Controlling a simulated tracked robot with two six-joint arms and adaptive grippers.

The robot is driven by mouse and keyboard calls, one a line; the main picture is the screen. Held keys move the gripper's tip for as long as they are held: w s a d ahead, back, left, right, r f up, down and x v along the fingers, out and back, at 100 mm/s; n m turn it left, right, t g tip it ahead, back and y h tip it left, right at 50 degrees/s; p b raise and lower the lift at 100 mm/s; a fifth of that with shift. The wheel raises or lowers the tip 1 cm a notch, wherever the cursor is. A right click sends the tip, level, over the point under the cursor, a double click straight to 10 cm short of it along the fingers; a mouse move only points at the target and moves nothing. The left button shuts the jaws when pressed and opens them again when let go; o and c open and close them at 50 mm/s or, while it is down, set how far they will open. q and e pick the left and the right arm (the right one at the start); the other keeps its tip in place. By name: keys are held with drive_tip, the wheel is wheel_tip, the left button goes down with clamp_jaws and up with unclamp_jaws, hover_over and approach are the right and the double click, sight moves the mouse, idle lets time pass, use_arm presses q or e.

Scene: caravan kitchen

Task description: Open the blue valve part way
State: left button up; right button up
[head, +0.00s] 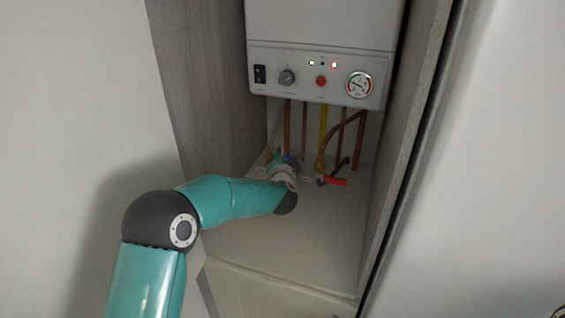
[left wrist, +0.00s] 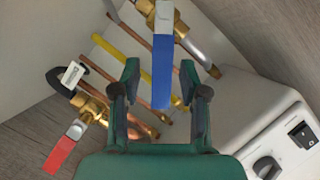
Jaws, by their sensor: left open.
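The blue valve's flat lever (left wrist: 162,52) hangs from a brass valve body (left wrist: 182,30) at the top of the left wrist view. My left gripper (left wrist: 160,68) is open, with one dark finger on each side of the lever and visible gaps between them. In the head view my left gripper (head: 281,164) reaches into the cabinet below the boiler. There my wrist and gripper hide most of the blue valve, with only a small bit of blue showing. My right gripper is in neither view.
A red-handled valve (head: 335,181) is right of my gripper in the head view; its red lever (left wrist: 60,154) also shows in the left wrist view. Several copper pipes and a yellow pipe (head: 323,125) run below the boiler (head: 318,62). Wooden cabinet walls (head: 212,80) flank the space.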

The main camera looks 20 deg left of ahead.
use_arm(q)
drive_tip(key=v, duration=1.2)
drive_tip(key=shift+f, duration=0.15)
